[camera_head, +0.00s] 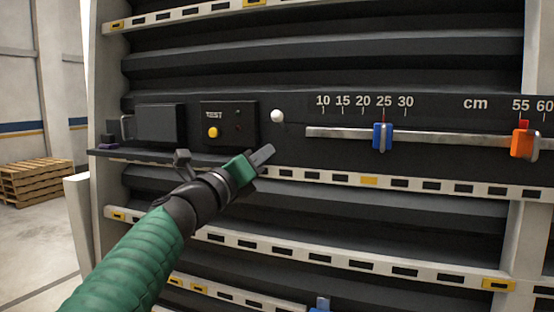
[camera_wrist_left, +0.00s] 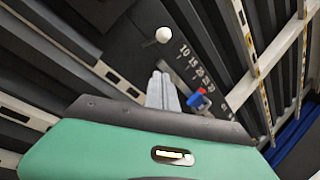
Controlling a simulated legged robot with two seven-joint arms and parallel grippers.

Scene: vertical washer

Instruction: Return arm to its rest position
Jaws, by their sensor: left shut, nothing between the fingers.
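My left arm comes in from the lower left in the head view, with a green sleeve and a dark wrist. My left gripper (camera_head: 264,154) is shut and empty, in front of the dark rack panel, below the white ball knob (camera_head: 277,116). In the left wrist view the shut fingers (camera_wrist_left: 162,88) point toward the panel, with the white knob (camera_wrist_left: 163,35) beyond them and the blue slider (camera_wrist_left: 198,98) to their right. My right gripper is not in view.
A box marked TEST with a yellow button (camera_head: 213,132) sits on the panel left of the knob. A blue slider (camera_head: 382,137) stands near 25 on a rail, and an orange slider (camera_head: 524,139) near 55. A wooden pallet stack (camera_head: 36,182) stands on the floor at left.

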